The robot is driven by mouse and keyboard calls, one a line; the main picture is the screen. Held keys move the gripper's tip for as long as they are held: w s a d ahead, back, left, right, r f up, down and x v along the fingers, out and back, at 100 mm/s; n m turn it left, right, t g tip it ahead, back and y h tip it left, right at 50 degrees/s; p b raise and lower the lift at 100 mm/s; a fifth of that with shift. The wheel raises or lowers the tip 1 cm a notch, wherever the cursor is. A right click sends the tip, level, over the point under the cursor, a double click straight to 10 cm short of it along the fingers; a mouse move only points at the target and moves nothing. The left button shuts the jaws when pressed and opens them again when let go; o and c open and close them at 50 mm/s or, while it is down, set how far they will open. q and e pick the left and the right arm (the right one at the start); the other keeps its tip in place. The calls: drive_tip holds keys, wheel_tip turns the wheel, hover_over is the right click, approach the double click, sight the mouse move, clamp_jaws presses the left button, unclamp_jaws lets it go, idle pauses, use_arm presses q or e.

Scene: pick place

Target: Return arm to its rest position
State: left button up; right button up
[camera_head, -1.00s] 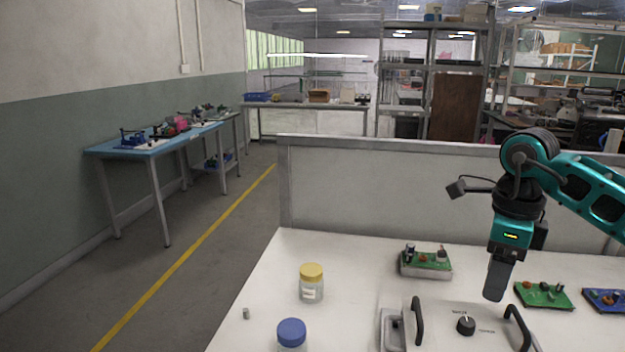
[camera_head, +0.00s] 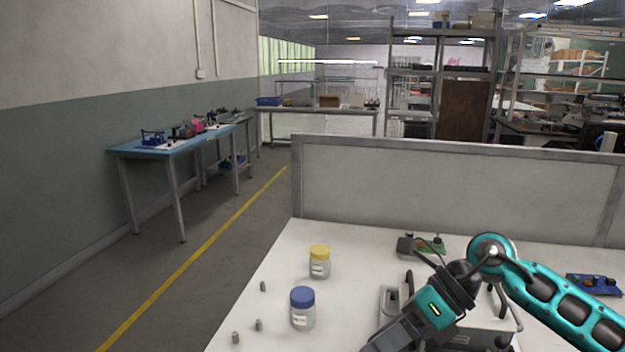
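My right arm comes in from the right, low over the white table (camera_head: 240,305). Its teal wrist points down and to the left. My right gripper (camera_head: 385,340) is at the bottom edge of the picture, in front of the grey box with black handles (camera_head: 485,338). Its fingertips are cut off by the frame, so I cannot tell whether it is open or holding anything. The arm hides much of the box. My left gripper is not in view.
A yellow-lidded jar (camera_head: 319,263) and a blue-lidded jar (camera_head: 302,309) stand left of the arm. Several small grey pieces (camera_head: 235,337) lie near the left edge. A green circuit board (camera_head: 432,247) and a blue one (camera_head: 593,285) lie behind. A grey partition (camera_head: 440,185) closes the back.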

drive_tip(key=s+a+r+m+t+y, duration=0.25)
drive_tip(key=a+m+t+y, duration=0.35)
drive_tip(key=a+m+y, duration=0.35)
drive_tip(key=w+d+f+m+t+h, duration=0.1)
drive_tip(key=d+f+m+t+h, duration=0.5)
drive_tip(key=m, duration=0.5)
drive_tip(key=w+d+f+m+t+h, duration=0.2)
drive_tip(key=d+m+t+h, duration=0.15)
drive_tip(key=m+t, duration=0.6)
drive_tip(key=s+d+f+m+g+h, duration=0.4)
drive_tip(key=s+f+m, duration=0.2)
drive_tip(key=f, duration=0.3)
drive_tip(key=s+d+f+m+g+h, duration=0.3)
drive_tip(key=s+f+m+g, duration=0.1)
drive_tip(key=s+f+m, duration=0.3)
wheel_tip(320, 180, down, 2)
drive_tip(key=shift+s+d+f+m+g+h+p, duration=0.1)
drive_tip(key=shift+s+d+m+g+h+p, duration=0.1)
drive_tip(key=shift+d+m+g+h+p, duration=0.3)
drive_tip(key=shift+a, duration=0.1)
drive_tip(key=shift+c, duration=0.4)
